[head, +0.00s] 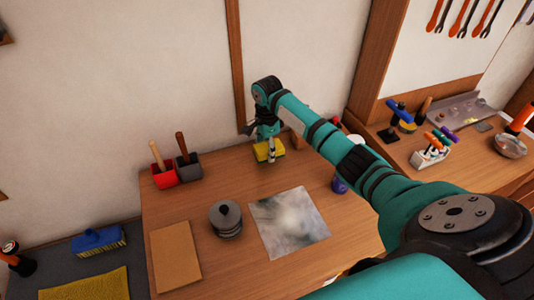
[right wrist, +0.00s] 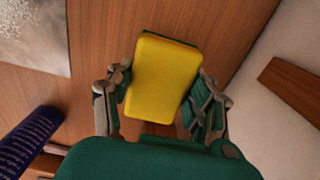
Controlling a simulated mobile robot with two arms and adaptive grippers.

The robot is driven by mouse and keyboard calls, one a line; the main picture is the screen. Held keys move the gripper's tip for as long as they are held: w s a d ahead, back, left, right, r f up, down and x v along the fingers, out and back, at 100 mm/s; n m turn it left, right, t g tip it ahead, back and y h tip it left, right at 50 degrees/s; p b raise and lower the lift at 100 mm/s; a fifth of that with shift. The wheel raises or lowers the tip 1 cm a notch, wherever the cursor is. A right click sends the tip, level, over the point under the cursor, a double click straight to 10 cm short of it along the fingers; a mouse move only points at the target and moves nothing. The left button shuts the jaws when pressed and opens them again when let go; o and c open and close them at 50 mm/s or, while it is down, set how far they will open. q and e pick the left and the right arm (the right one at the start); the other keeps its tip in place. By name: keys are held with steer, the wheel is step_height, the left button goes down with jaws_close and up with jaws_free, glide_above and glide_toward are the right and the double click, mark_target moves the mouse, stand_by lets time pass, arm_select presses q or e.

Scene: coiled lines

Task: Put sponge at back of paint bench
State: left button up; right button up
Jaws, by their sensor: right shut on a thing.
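The yellow sponge (head: 268,150) is at the back of the wooden paint bench (head: 205,215), close to the wall. It fills the middle of the right wrist view (right wrist: 164,78), with a dark green layer along its far edge. My right gripper (head: 268,142) reaches over the bench from the right and is shut on the sponge, with a finger on each side of it (right wrist: 165,95). I cannot tell whether the sponge touches the bench top. My left gripper is in neither view.
Red and black holders (head: 176,172) with wooden handles stand left of the sponge. A grey round stack (head: 226,218), a brown board (head: 175,257) and a grey patterned sheet (head: 289,222) lie nearer. A purple item (head: 340,186) is partly behind my arm. Bare wood surrounds the sponge.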

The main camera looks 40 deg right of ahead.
mark_target(267, 155)
steer(key=shift+w+d, duration=0.15)
steer(key=shift+w, duration=0.05)
steer(key=shift+w+f, duration=0.1)
steer(key=shift+f, duration=0.25)
steer(key=shift+f+p, duration=0.4)
steer(key=shift+f, duration=1.05)
steer(key=shift+f, duration=0.15)
steer(key=o, duration=0.9)
steer(key=shift+o, duration=0.2)
step_height(267, 155, up, 12)
steer(key=shift+r+b, duration=0.2)
steer(key=shift+b, duration=0.4)
